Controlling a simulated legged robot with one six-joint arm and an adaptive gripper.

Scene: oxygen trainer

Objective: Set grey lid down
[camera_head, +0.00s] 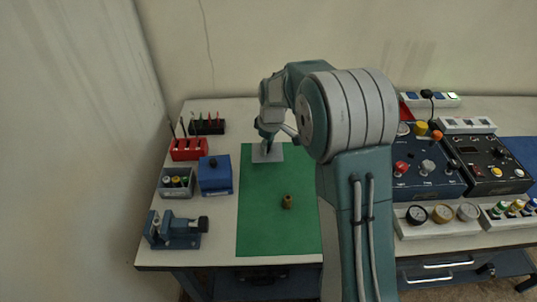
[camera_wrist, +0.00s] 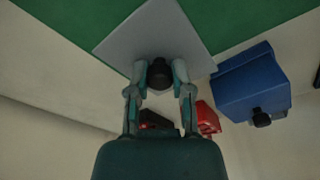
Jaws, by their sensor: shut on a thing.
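The grey lid (camera_head: 267,154) is a flat square plate at the far end of the green mat (camera_head: 262,215). In the wrist view the lid (camera_wrist: 130,38) shows a dark round knob (camera_wrist: 161,74) on its face. My gripper (camera_head: 268,137) is above the lid, and in the wrist view its fingers (camera_wrist: 161,75) are shut on the knob from both sides. The lid overlaps the mat's edge in the wrist view. I cannot tell whether the lid touches the mat or hangs just above it.
A blue box (camera_head: 215,175) with a dark knob stands left of the mat. A red rack (camera_head: 188,149), a grey bin (camera_head: 177,183) and a vise (camera_head: 175,230) stand further left. A small brass part (camera_head: 287,201) is on the mat. Control panels (camera_head: 425,160) fill the right side.

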